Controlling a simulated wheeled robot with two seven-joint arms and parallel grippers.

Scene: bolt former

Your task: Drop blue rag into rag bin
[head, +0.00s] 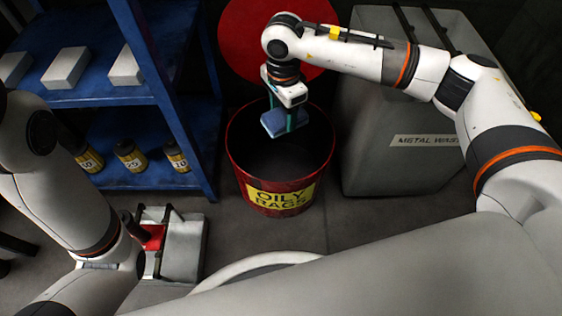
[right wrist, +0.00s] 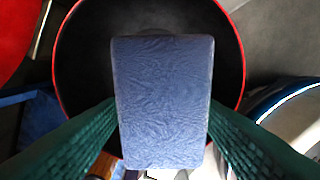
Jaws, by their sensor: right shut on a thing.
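The blue rag (head: 288,125) is a folded, flat block with a creased surface. My right gripper (head: 285,117) is shut on it with teal fingers on two opposite sides. The rag also shows in the right wrist view (right wrist: 163,100), held between the fingers. The rag bin (head: 242,188) is a round red bin with a yellow "OILY RAGS" label and a dark inside. The rag hangs over the bin's open mouth, inside the rim outline in the head view. In the wrist view the red rim (right wrist: 240,65) surrounds most of the rag.
A red round lid (head: 240,35) stands behind the bin. A grey metal waste container (head: 370,120) is close on the right. A blue shelf (head: 185,125) with white blocks and several yellow-labelled canisters (head: 130,155) is on the left. Floor is clear before the bin.

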